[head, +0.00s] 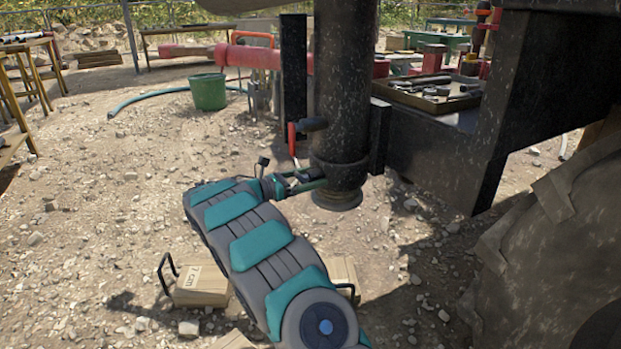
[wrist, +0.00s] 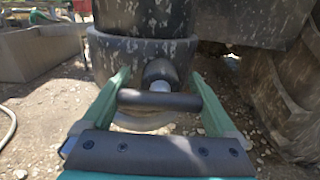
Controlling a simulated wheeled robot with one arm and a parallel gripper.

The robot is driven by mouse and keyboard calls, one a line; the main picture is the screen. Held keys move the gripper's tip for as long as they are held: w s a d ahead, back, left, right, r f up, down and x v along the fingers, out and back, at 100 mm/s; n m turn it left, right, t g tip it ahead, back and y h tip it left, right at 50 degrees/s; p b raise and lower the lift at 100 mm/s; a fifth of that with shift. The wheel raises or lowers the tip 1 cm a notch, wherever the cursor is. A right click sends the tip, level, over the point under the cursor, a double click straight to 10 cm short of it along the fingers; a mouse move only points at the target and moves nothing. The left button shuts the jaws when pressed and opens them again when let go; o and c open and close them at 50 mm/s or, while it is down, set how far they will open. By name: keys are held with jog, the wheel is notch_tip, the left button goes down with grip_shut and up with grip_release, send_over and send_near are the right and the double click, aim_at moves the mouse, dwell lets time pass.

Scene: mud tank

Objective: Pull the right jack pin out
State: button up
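The dark column (head: 340,80) is the jack leg, with a collar near its foot. My gripper (head: 300,184) is at the left side of this collar, low above the ground. In the wrist view the jack pin (wrist: 160,100) shows a dark crossbar handle, a short silver shaft and a dark round boss (wrist: 160,72) on the collar. The two green fingers of my gripper (wrist: 160,85) stand wide apart, one at each end of the crossbar. The bar fills the gap, but whether the fingers press on it cannot be told. In the head view the pin is mostly hidden.
A red-handled crank (head: 292,138) is on the column just above my gripper. A tool tray (head: 430,92) rests on the dark frame at right, with a large wheel (head: 560,240) below. Wooden blocks (head: 200,285) lie under my arm. Gravel at left is open; a green bucket (head: 208,92) stands behind.

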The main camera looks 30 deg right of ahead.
aim_at(298, 179)
grip_shut()
jog(key=shift+a+r+p, duration=0.15)
jog(key=shift+a+p, duration=0.1)
jog(key=shift+p, duration=0.25)
jog(key=a+p, duration=0.3)
jog(key=a, duration=0.1)
jog(key=shift+a+f, duration=0.25)
jog(key=shift+a, duration=0.15)
jog(key=shift+o, duration=1.8)
grip_release()
jog(key=shift+a, duration=0.2)
jog(key=shift+a, duration=0.1)
